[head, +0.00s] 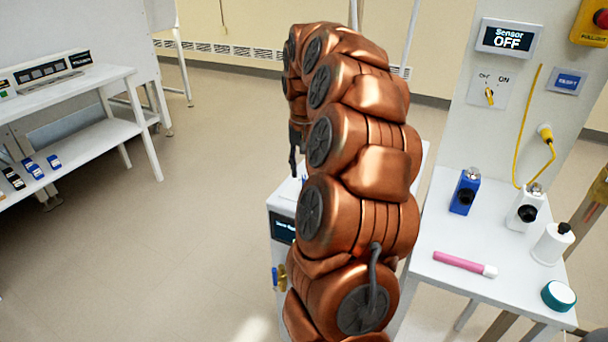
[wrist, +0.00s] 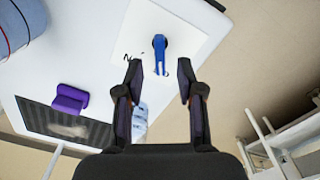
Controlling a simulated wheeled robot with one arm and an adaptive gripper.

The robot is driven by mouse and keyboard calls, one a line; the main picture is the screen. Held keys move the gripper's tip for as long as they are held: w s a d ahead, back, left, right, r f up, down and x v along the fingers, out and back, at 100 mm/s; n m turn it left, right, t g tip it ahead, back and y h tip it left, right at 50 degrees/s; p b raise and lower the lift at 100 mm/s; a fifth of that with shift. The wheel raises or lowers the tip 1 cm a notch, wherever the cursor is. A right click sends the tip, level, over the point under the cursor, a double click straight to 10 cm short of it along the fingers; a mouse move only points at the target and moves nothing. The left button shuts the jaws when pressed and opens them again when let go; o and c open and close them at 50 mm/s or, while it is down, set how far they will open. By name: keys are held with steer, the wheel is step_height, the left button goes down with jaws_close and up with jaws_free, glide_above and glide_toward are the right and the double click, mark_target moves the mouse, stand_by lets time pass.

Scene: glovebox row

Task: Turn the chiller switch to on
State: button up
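In the wrist view, a blue switch lever (wrist: 160,45) sits on a white plate (wrist: 185,30) on a white panel. Its round end is at the top of the picture and its narrow end points down. Dark lettering shows beside the left finger, partly hidden, and I cannot read the switch's setting from it. My gripper (wrist: 159,72) is open, with one finger on each side of the lever's narrow end and visible gaps between. In the head view my gripper (head: 294,150) is mostly hidden by my copper arm, above a white cabinet with a dark display (head: 283,228).
A purple block (wrist: 70,98) and a dark screen (wrist: 65,125) are left of the lever. On the right, a panel carries a "Sensor OFF" display (head: 507,38) and a yellow switch (head: 489,96).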

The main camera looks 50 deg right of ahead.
mark_target(304, 182)
steer(key=shift+f, duration=1.35)
steer(key=shift+c, duration=0.4)
jaws_close()
